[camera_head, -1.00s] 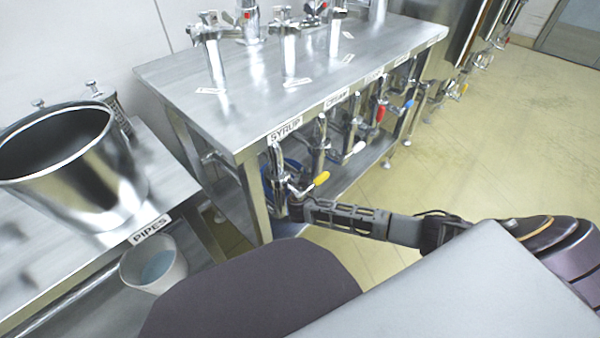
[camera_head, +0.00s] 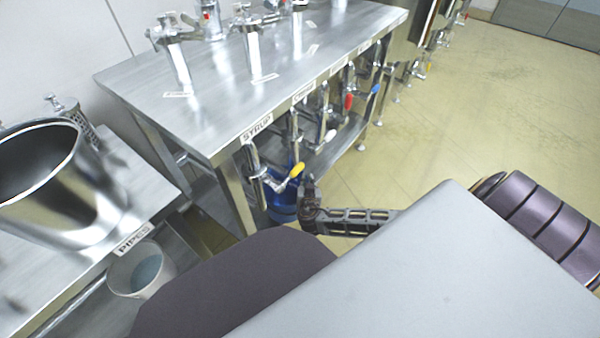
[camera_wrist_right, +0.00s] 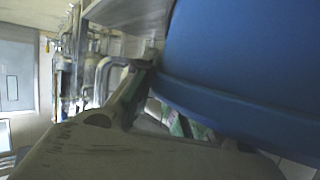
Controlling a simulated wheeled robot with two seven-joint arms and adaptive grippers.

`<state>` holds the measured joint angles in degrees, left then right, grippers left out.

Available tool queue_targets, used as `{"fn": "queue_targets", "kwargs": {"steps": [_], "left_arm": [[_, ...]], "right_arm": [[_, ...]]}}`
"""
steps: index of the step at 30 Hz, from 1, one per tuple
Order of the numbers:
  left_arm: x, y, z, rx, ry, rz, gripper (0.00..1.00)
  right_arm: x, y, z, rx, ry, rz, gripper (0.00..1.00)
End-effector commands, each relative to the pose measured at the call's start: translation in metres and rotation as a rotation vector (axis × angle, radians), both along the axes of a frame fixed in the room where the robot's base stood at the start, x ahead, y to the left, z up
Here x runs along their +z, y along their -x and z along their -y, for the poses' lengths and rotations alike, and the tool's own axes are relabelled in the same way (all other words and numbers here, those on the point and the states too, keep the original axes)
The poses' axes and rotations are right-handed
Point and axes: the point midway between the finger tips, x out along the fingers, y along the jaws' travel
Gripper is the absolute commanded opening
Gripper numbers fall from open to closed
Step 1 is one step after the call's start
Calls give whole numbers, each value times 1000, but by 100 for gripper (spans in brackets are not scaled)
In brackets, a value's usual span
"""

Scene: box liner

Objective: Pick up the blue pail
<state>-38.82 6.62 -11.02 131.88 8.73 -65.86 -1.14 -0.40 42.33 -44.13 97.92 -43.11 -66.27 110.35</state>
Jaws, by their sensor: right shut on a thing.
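The blue pail (camera_head: 283,207) shows low under the front edge of the steel table, by the tap with the yellow handle. It is partly hidden by that tap and by my arm. My right gripper (camera_head: 304,198) is at the pail's right side, shut on it. In the right wrist view the pail (camera_wrist_right: 240,60) fills the upper right, close against the gripper's finger (camera_wrist_right: 140,85). The exact grip point on the pail is hidden. My left gripper is not in view.
A steel table (camera_head: 200,110) with taps along its front stands beside the pail. A large metal pot (camera_head: 60,200) stands on the left bench, with a white bucket (camera_head: 140,270) below it. The yellow floor (camera_head: 470,120) on the right is clear.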

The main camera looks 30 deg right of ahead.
Motion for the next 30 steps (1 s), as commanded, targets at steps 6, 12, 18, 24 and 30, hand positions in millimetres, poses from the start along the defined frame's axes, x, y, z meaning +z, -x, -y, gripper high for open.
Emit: {"fn": "queue_targets", "kwargs": {"steps": [6, 12, 18, 24, 30], "left_arm": [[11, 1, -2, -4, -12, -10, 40], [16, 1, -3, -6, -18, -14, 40], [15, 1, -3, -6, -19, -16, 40], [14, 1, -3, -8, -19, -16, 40], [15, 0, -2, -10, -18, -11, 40]], "right_arm": [[1, 16, 6, -1, 0, 0, 0], [1, 22, 8, 0, 1, 1, 0], [1, 22, 8, 0, 0, 1, 0], [1, 22, 8, 0, 0, 1, 0], [1, 22, 8, 0, 1, 2, 0]]}}
